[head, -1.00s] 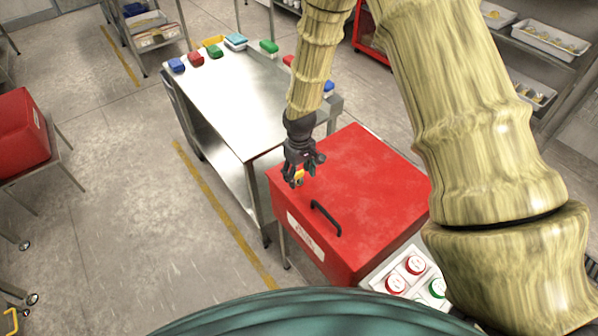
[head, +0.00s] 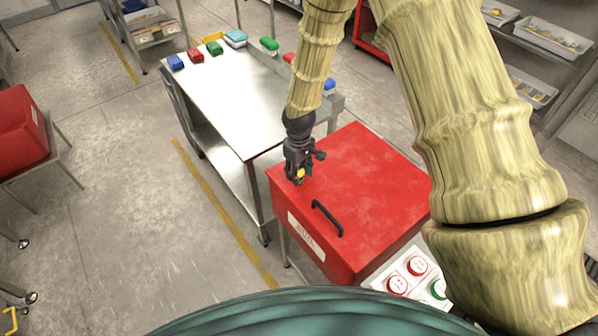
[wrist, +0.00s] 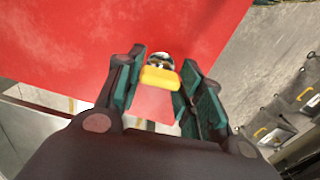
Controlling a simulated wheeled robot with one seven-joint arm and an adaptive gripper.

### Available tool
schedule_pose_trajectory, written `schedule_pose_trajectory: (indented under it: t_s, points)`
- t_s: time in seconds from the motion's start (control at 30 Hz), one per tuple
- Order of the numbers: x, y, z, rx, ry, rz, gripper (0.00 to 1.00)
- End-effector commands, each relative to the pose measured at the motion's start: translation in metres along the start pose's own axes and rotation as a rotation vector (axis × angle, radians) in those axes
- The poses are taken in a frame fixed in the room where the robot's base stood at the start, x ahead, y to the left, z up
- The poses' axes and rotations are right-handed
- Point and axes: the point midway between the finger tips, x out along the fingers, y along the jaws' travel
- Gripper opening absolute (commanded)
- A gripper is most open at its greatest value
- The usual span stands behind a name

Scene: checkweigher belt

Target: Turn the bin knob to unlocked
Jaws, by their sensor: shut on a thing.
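The red bin (head: 365,185) is a closed box with a black bar handle (head: 327,218) on its lid and a white label on its front side. A small yellow knob (head: 300,174) sits near the lid's left corner. My gripper (head: 297,178) is over that corner, pointing down, with its fingers around the knob. In the wrist view the yellow knob (wrist: 160,78) lies between the dark, teal-padded fingers of my gripper (wrist: 158,88), which is shut on it. A small white and dark part shows just behind the knob. Lock markings cannot be read.
A steel table (head: 235,100) with several coloured blocks along its far edge stands behind and left of the bin. A panel (head: 408,277) with red and green round buttons is at the bin's lower right. Open floor (head: 130,220) lies to the left.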

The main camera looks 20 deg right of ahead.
Motion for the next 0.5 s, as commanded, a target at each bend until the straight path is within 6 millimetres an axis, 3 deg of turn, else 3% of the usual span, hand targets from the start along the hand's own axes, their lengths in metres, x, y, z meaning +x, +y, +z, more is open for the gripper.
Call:
schedule_pose_trajectory:
  t_s: [0.5]
  points:
    - [0.0001,0.0004,0.0001,-0.436,0.000,0.000,0.13]
